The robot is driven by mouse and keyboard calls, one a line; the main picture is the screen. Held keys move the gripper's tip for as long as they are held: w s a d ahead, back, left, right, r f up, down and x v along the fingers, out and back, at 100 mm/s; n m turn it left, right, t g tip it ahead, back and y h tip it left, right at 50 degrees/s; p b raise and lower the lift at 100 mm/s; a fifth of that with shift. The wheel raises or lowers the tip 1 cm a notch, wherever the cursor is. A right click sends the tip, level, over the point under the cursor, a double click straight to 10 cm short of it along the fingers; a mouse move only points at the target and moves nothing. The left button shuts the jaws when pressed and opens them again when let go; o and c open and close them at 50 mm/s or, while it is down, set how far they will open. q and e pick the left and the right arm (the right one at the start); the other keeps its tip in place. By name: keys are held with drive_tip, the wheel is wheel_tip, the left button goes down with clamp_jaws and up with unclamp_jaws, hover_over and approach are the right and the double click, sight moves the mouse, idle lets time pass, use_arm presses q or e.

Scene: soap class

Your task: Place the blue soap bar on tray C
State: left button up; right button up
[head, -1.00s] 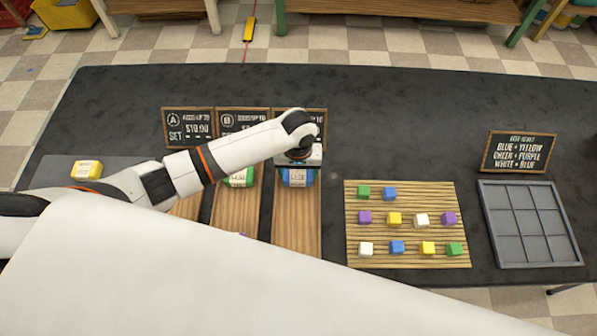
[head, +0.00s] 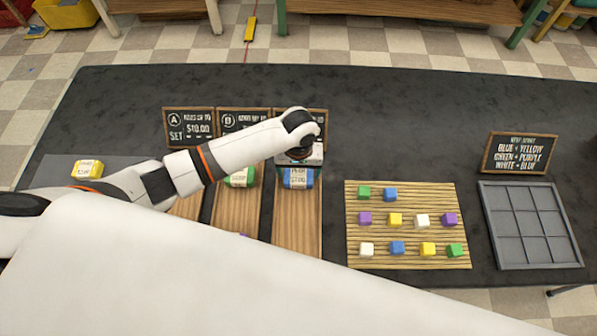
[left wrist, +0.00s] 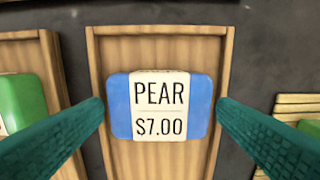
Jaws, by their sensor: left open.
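The blue soap bar (head: 298,179) with a white "PEAR $7.00" label lies on the rightmost of three wooden trays (head: 297,225), near its far end. The sign behind that tray (head: 318,116) is partly covered by my left arm, so its letter cannot be read. My left gripper (head: 299,163) is above the bar with its fingers pointing down. In the left wrist view the two green fingers (left wrist: 160,103) are open, one on each side of the blue bar (left wrist: 202,105), with little or no visible gap. My right gripper is not seen.
A green soap (head: 241,178) lies on the middle tray, and a yellow soap (head: 87,169) sits at far left. To the right are a slatted board (head: 375,255) with several coloured cubes and an empty grey divided tray (head: 530,225). Small signs stand behind the trays.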

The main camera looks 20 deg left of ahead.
sight(298, 175)
use_arm(q)
wheel_tip(298, 175, up, 11)
drive_tip(key=shift+f, duration=0.15)
idle(0.4)
